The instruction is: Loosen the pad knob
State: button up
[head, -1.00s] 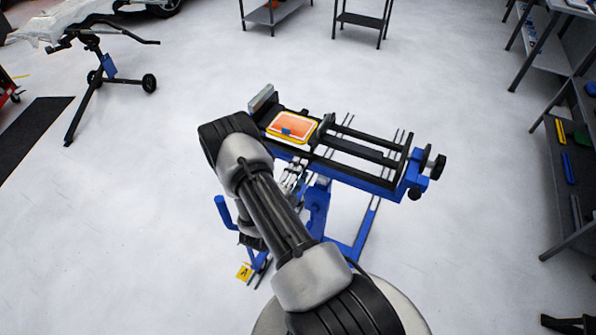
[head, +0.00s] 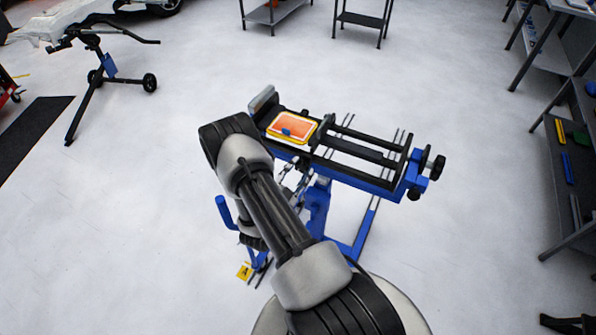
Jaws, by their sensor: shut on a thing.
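The blue stand (head: 375,183) has a black-railed top with a grey pad (head: 262,99) at its left end. My gripper (head: 291,181) shows only in part, just below the stand's front edge and right of my forearm. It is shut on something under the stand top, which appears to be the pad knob. The knob itself is hidden, so how the fingers sit on it cannot be seen. Black round knobs (head: 438,167) stick out at the stand's right end, well apart from my gripper.
An orange tray with a yellow rim (head: 293,128) holds a small blue item on the stand top. A blue handle (head: 225,211) and a yellow tag (head: 244,271) are left of my arm. Shelves (head: 570,170) line the right side.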

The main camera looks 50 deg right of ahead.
jog(key=n, duration=0.5)
jog(key=shift+w+n, duration=0.1)
jog(key=shift+n, duration=0.2)
dwell(0.4)
jog(key=o, duration=1.1)
jog(key=shift+c, duration=0.2)
jog(key=v, duration=1.2)
